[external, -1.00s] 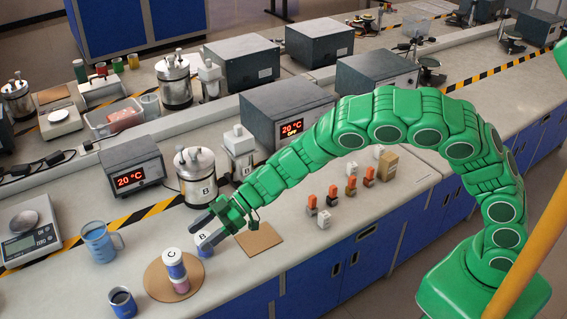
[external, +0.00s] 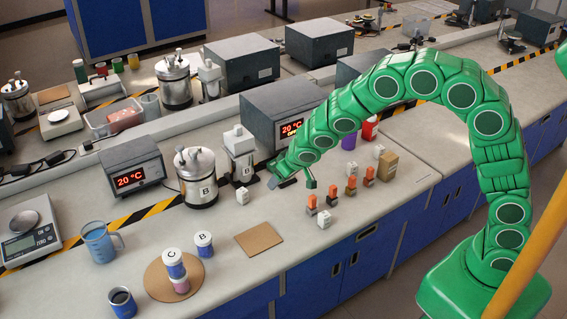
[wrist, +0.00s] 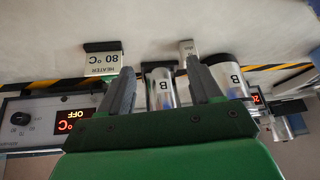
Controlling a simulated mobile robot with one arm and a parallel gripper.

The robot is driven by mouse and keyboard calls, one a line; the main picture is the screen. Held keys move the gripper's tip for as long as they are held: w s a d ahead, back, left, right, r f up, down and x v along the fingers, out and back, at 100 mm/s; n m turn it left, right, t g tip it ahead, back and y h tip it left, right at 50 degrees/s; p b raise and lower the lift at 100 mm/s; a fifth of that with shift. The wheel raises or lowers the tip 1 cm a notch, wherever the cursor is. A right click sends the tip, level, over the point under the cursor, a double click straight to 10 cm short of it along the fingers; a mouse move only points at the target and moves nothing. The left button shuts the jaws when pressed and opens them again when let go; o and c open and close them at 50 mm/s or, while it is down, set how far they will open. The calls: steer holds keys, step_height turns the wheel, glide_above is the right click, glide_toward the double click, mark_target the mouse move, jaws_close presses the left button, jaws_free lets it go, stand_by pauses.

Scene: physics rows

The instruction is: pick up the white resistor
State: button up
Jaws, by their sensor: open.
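Several small white blocks stand on the near bench in the external view: one (external: 242,196) left of my gripper, one (external: 323,220) at the front, one (external: 351,170) and one (external: 378,151) to the right. I cannot tell which is the white resistor. My gripper (external: 292,181) is open and empty, above the bench just right of the white-topped bottle (external: 239,150). In the wrist view, my gripper (wrist: 163,80) has its two dark fingers spread. A white block marked HEATER 80 °C (wrist: 103,62) lies beyond the left finger, and a smaller grey-white block (wrist: 188,50) beyond the right.
Several orange-and-dark pieces (external: 351,187) stand right of my gripper. A brown box (external: 387,167) is behind them. A 20 °C unit (external: 285,115) and a steel canister B (external: 196,177) stand nearby. The cardboard square (external: 259,239) is bare. Jars stand on a round board (external: 158,285).

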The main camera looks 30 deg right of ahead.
steer(key=s+d+f+m+g+h, duration=0.1)
steer(key=s+d+f+m+g, duration=0.1)
steer(key=s+d, duration=0.3)
steer(key=m+g, duration=0.1)
steer(key=g, duration=0.2)
glide_above(325, 214)
steer(key=shift+s+a+f+h, duration=0.1)
steer(key=shift+a+f+h, duration=0.05)
steer(key=shift+a+h, duration=0.25)
steer(key=shift+s+f, duration=0.1)
steer(key=shift+s, duration=0.1)
steer(key=shift+w+d+f, duration=0.1)
steer(key=shift+f, duration=1.2)
steer(key=shift+w+d+f, duration=0.1)
steer(key=shift+d+f, duration=0.05)
steer(key=shift+f, duration=1.1)
steer(key=shift+w+d+f, duration=0.1)
steer(key=shift+f, duration=1.2)
steer(key=c, duration=1)
